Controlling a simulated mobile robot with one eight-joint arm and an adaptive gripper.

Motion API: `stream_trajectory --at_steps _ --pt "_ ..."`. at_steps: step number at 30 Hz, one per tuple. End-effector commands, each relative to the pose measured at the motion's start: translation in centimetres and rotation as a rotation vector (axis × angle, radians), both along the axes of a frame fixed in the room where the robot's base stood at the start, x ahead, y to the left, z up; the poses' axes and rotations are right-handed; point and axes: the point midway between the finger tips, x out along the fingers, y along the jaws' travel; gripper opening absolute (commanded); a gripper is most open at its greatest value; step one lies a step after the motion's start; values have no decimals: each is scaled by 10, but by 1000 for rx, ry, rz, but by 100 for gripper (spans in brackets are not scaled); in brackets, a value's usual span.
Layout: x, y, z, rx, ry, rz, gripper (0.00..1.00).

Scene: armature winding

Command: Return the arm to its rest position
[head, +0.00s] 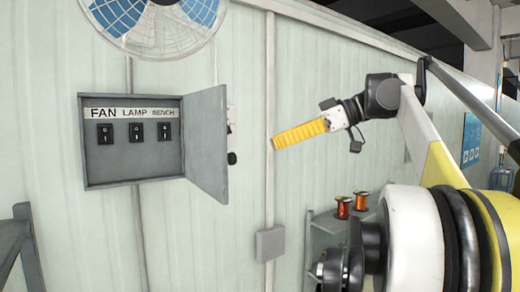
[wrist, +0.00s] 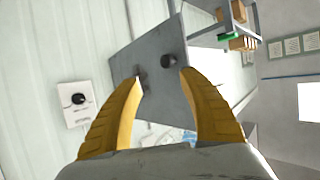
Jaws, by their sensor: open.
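My gripper (head: 277,142) reaches in from the right in the head view, its yellow fingers pointing left toward the open door of the wall box, with a gap between them. In the wrist view my gripper (wrist: 162,76) shows two yellow fingers spread apart with nothing held between them. The grey door (wrist: 150,50) with a black knob (wrist: 168,60) lies beyond the fingertips there. My arm (head: 425,125) is stretched out, bent at the wrist, in front of the pale wall.
A grey switch box (head: 134,180) labelled FAN, LAMP and BENCH is on the wall, its door (head: 207,145) swung open. A blue-and-white fan (head: 150,22) hangs above. Copper spools (head: 342,207) stand on a shelf (head: 322,226) below my arm. A white plate (wrist: 70,115) with a black knob shows on the wall.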

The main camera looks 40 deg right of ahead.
Motion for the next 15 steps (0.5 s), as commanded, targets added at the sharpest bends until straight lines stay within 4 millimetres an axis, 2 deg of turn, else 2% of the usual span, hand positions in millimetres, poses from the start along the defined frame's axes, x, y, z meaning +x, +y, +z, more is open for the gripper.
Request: stream_trajectory --at_steps 4,15 --pt "-7 -5 4 0 0 1 49" --pt "-8 -6 4 0 0 1 49"
